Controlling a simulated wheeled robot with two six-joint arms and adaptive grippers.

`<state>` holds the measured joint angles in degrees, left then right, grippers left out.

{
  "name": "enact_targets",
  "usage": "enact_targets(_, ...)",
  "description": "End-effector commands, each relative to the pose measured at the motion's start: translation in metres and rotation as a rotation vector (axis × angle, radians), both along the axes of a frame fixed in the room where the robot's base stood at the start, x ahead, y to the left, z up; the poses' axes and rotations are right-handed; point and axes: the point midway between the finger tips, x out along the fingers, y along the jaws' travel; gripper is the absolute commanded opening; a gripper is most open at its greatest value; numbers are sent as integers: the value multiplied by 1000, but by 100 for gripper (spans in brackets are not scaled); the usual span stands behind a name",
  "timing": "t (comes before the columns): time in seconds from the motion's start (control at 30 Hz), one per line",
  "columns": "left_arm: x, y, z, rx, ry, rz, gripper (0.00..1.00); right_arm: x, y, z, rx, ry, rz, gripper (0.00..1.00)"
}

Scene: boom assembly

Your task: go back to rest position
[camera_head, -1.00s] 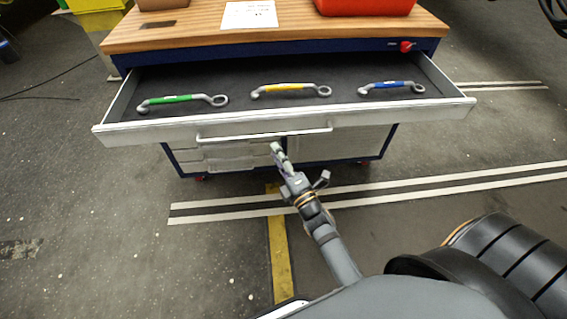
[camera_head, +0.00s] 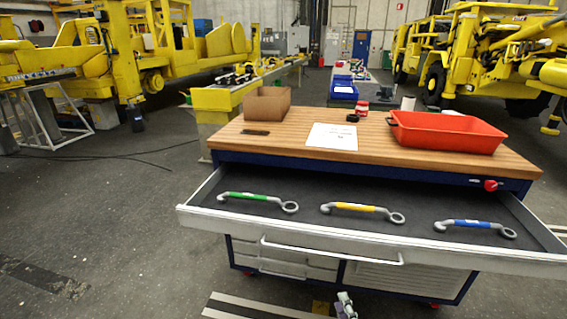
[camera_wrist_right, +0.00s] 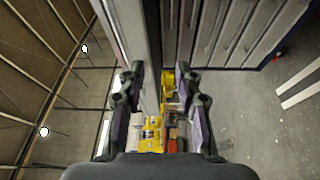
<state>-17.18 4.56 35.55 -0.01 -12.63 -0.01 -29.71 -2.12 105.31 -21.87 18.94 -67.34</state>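My right gripper (camera_head: 345,304) shows only at its tip at the bottom edge of the head view, below the open drawer's handle (camera_head: 330,251). The drawer (camera_head: 380,243) is pulled out. It holds a green-handled wrench (camera_head: 252,197), a yellow-handled wrench (camera_head: 358,207) and a blue-handled wrench (camera_head: 472,224) on its dark floor. My left gripper is not in either view.
The wooden cabinet top (camera_head: 400,166) carries a red tray (camera_head: 447,132), a brown box (camera_head: 267,104) and a paper sheet (camera_head: 332,137). A yellow workbench (camera_head: 218,99) and large yellow machines stand behind.

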Motion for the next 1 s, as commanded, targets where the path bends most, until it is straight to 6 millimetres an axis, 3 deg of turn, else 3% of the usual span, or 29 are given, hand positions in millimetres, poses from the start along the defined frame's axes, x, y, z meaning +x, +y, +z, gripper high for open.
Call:
enact_targets(0.17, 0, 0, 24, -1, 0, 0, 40, -32, -17, -138, 337, 406, -93, 34)
enact_targets(0.2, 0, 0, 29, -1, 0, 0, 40, -47, -23, -170, 418, 501, -136, 34)
enact_targets(0.27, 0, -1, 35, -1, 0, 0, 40, -75, -31, -216, 536, 637, -217, 34)
enact_targets(0.3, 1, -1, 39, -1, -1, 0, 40, -97, -37, -244, 612, 724, -281, 34)
enact_targets(0.37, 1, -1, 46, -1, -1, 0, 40, -134, -47, -282, 720, 845, -392, 34)
enact_targets(0.4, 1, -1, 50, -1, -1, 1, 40, -162, -54, -304, 787, 921, -477, 34)
enact_targets(0.5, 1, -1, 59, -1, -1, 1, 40, -232, -69, -346, 935, 1073, -703, 34)
enact_targets(0.6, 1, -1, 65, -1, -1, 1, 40, -294, -82, -369, 1035, 1168, -913, 34)
enact_targets(0.7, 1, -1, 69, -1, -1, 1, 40, -336, -89, -379, 1095, 1215, -1066, 34)
enact_targets(0.8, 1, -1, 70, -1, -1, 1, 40, -358, -93, -383, 1121, 1233, -1146, 34)
enact_targets(1.0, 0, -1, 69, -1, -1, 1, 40, -363, -93, -385, 1128, 1237, -1165, 34)
